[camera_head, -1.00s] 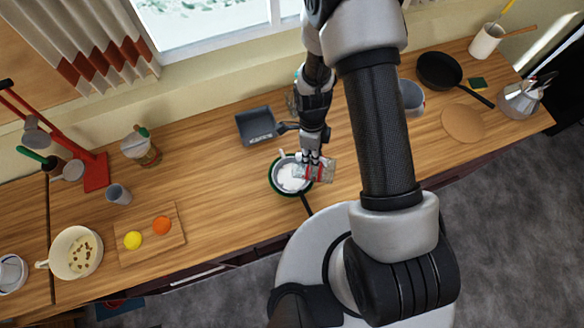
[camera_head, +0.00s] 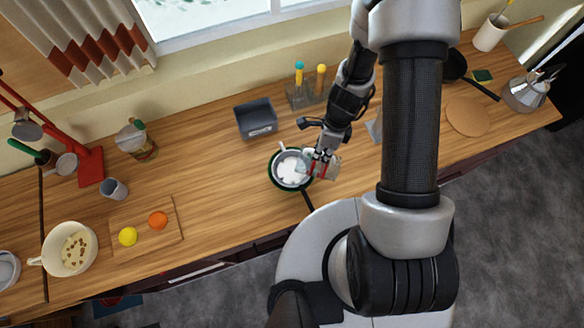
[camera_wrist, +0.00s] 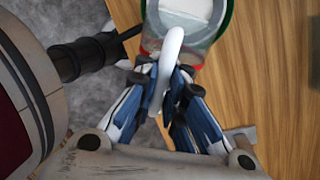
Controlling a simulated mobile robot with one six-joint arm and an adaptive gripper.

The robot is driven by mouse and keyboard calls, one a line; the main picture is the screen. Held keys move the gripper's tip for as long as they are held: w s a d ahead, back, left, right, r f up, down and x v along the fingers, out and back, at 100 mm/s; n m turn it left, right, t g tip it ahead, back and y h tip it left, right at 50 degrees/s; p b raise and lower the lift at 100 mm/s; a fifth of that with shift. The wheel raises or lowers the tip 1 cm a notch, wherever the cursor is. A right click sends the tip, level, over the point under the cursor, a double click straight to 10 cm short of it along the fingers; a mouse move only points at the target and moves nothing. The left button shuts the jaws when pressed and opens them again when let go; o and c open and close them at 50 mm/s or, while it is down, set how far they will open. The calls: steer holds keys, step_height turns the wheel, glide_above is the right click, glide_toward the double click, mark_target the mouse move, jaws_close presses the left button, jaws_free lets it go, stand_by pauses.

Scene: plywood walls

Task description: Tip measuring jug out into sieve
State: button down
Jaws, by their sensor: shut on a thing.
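The measuring jug (camera_head: 328,168), clear with red markings, is tilted on its side, its left end at the sieve's right edge. My gripper (camera_head: 321,154) is shut on its handle; the wrist view shows the pale curved handle (camera_wrist: 170,65) between the fingertips (camera_wrist: 172,88). The sieve (camera_head: 276,172) has a green rim and a dark handle pointing toward the front edge. White material (camera_head: 291,168) lies in it. The wrist view also shows white material (camera_wrist: 190,8) inside a green rim (camera_wrist: 228,18). I cannot tell whether any is left in the jug.
A dark grey tray (camera_head: 256,119) stands behind the sieve. A rack with colored-topped items (camera_head: 305,92) is at the back. A cutting board (camera_head: 128,238) with a lemon and an orange, a grey cup (camera_head: 114,189) and a cream pot (camera_head: 50,262) are left.

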mark_target(340, 164)
steer(key=shift+d+f+y+b, duration=0.35)
steer(key=shift+f+b, duration=0.15)
steer(key=shift+b, duration=1.6)
steer(key=d+y+b, duration=0.1)
steer(key=b, duration=0.2)
steer(key=s+d+f+b, duration=0.1)
steer(key=d+b, duration=0.1)
steer(key=b, duration=0.1)
steer(key=shift+f+t+y, duration=0.1)
steer(key=shift+t+y, duration=0.25)
steer(key=shift+t, duration=0.05)
steer(key=d+f+y+b, duration=0.1)
steer(key=b, duration=0.2)
steer(key=d+f+t+y+b, duration=0.1)
steer(key=b, duration=0.3)
steer(key=shift+s+d+f+y, duration=0.15)
steer(key=shift+s+f+y, duration=0.15)
steer(key=shift+s+f, duration=0.1)
steer(key=s+d+f+n+t+y+b, duration=0.2)
steer(key=d+f+y+b, duration=0.4)
steer(key=y+b, duration=0.4)
steer(key=s+d+b, duration=0.1)
steer(key=b, duration=0.2)
steer(key=shift+f+y+b, duration=0.35)
steer(key=shift+f+y, duration=0.05)
steer(key=shift+d, duration=0.1)
steer(key=shift+w, duration=0.1)
